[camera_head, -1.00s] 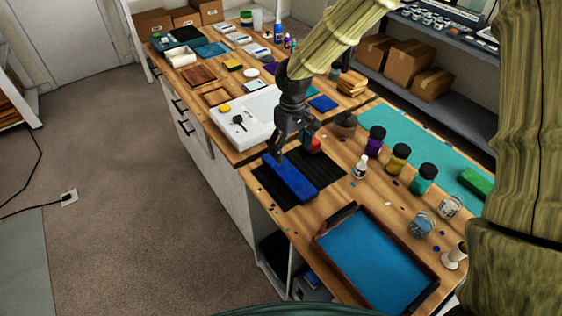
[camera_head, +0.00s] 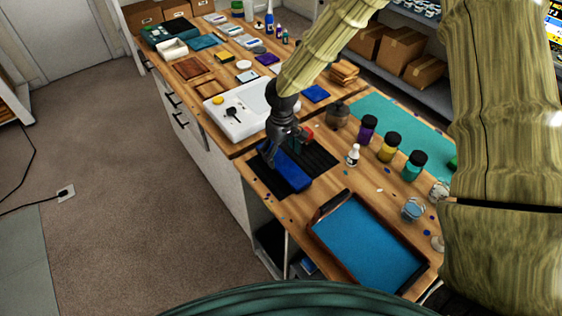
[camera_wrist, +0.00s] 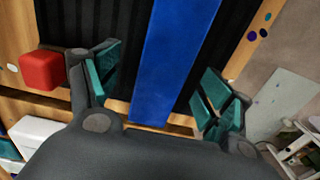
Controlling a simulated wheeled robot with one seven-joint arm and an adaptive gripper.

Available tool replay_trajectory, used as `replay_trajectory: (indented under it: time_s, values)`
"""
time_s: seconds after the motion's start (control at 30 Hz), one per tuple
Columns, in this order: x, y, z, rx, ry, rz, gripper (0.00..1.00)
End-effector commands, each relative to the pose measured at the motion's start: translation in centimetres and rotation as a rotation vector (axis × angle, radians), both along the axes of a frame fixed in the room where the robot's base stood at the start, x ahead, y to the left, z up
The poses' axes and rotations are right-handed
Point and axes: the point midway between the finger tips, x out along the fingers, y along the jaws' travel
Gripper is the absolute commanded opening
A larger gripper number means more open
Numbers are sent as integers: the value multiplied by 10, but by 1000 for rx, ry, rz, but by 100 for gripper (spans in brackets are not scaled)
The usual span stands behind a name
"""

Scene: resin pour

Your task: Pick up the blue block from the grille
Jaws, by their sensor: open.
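The long blue block (camera_head: 296,178) lies on the black ribbed grille (camera_head: 318,157) on the wooden worktop. My gripper (camera_head: 284,157) is low over the block's far end and partly covers it. In the wrist view my gripper (camera_wrist: 160,95) is open, with one teal-padded finger on each side of the blue block (camera_wrist: 172,60). Gaps show between the block and both fingers. The grille (camera_wrist: 110,20) shows under the block there.
A red block (camera_wrist: 42,70) is beside the left finger in the wrist view. A white sink-like tray (camera_head: 240,112) stands behind the grille. A blue-bottomed tray (camera_head: 365,245) lies in front. A small white bottle (camera_head: 353,155) and dark-capped jars (camera_head: 389,147) stand to the right.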

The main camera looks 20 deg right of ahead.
Motion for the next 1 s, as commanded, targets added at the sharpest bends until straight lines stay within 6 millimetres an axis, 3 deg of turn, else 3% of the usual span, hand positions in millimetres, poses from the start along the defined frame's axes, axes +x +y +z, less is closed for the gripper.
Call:
replay_trajectory:
  time_s: [0.17,0.4,0.67,1.0]
  values:
    - [-6,0,-10,-1,-4,-1,80]
    - [0,0,-30,0,-2,0,80]
    - [1,1,-33,-1,0,1,80]
    - [1,1,-33,-1,0,1,22]
